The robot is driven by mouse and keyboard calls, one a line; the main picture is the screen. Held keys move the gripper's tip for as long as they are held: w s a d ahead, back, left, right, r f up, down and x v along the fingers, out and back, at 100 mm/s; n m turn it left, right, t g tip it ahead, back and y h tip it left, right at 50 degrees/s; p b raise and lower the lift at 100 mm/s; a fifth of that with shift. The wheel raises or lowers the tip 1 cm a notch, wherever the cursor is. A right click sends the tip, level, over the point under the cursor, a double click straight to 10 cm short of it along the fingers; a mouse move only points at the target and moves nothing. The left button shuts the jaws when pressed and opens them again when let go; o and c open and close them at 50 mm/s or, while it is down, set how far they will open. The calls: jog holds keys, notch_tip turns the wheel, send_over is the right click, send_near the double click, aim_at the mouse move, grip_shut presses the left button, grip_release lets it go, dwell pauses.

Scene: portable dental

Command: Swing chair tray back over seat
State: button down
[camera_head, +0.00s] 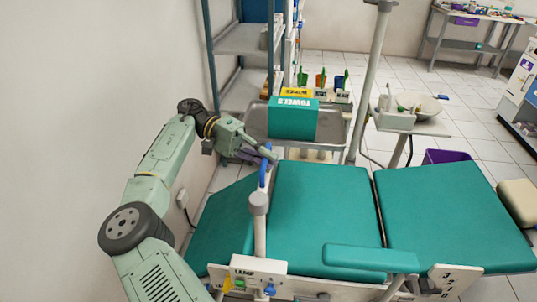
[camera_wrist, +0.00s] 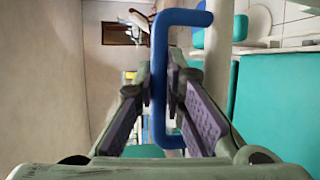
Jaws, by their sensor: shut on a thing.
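My gripper (camera_head: 258,156) is at the left of the dental chair. It is shut on a blue handle (camera_head: 264,171). In the wrist view the blue handle (camera_wrist: 159,50) runs between the two finger pads, with its ends sticking out beyond them. The link between handle and tray is not clear. The teal chair seat (camera_head: 322,212) is bare on top.
A grey post (camera_head: 259,225) with a LAMP control box (camera_head: 258,272) stands at the chair's near side. A tall lamp pole (camera_head: 368,85) and a basin (camera_head: 415,106) stand behind the chair. A metal shelf (camera_head: 240,40) stands at the left wall. A teal armrest (camera_head: 370,258) is in front.

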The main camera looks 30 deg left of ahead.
jog(key=shift+d, duration=0.1)
jog(key=c, duration=1.7)
grip_release()
jog(key=shift+o, duration=0.2)
jog(key=shift+w, duration=0.1)
